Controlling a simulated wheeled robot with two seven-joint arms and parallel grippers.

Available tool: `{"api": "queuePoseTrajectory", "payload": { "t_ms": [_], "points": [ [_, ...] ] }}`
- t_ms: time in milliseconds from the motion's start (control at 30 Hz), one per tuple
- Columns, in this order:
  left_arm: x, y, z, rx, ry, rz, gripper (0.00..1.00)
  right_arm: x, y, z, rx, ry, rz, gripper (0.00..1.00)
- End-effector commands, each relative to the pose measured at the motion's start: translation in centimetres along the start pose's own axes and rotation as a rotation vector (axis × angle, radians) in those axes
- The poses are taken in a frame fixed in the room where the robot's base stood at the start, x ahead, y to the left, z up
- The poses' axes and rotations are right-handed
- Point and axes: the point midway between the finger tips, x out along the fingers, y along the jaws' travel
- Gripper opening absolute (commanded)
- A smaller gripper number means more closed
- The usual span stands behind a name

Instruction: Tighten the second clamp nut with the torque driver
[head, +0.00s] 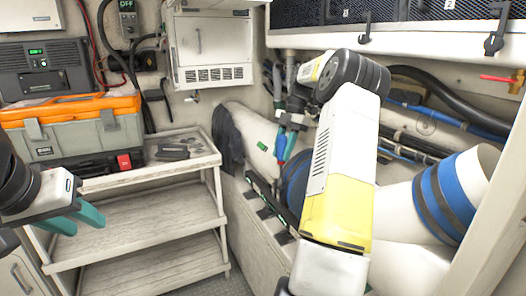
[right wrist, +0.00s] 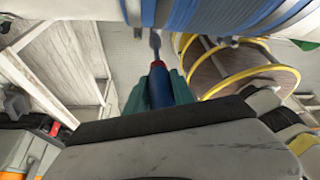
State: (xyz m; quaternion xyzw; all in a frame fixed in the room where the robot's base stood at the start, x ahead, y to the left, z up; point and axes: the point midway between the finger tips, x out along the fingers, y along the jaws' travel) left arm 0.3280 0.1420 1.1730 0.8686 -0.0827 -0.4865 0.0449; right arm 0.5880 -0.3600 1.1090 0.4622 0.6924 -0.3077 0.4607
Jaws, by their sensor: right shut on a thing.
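My right gripper (head: 286,136) is shut on the torque driver (head: 281,146), which has a red and blue handle. In the right wrist view the driver (right wrist: 159,83) stands between the teal fingers, its grey shaft pointing up to the blue hose with grey bands (right wrist: 225,14). The shaft tip is close under the hose; I cannot tell whether it sits on a nut. In the head view the near blue and grey bands (head: 450,196) circle a white pipe; another blue section (head: 296,186) is mostly behind my right arm. My left gripper (head: 80,219) is empty, its teal fingers apart.
An orange and grey toolbox (head: 75,125) stands on a shelf unit (head: 150,205) at left. A white locker edge (head: 400,40) overhangs the pipes. The lower shelves are bare.

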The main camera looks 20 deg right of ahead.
Motion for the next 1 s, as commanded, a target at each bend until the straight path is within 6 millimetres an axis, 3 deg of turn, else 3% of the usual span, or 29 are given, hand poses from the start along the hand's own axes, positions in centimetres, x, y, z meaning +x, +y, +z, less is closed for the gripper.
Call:
{"api": "queuePoseTrajectory", "payload": {
  "t_ms": [233, 500, 800, 1000],
  "points": [
    [0.0, 0.0, 0.0, 0.0, 0.0, 0.0, 0.36, -0.03, 0.03, -0.01, 0.011, -0.001, 0.006, 0.0],
    [0.0, 0.0, 0.0, 0.0, 0.0, 0.0, 0.36, -0.02, 0.01, -0.04, 0.304, -0.001, 0.129, 0.0],
    [0.0, 0.0, 0.0, 0.0, 0.0, 0.0, 0.36, -0.02, 0.09, -0.03, 0.333, -0.001, 0.142, 0.0],
    [0.0, 0.0, 0.0, 0.0, 0.0, 0.0, 0.36, -0.08, 0.04, -0.11, 0.572, -0.001, 0.243, 0.0]
  ]
}}
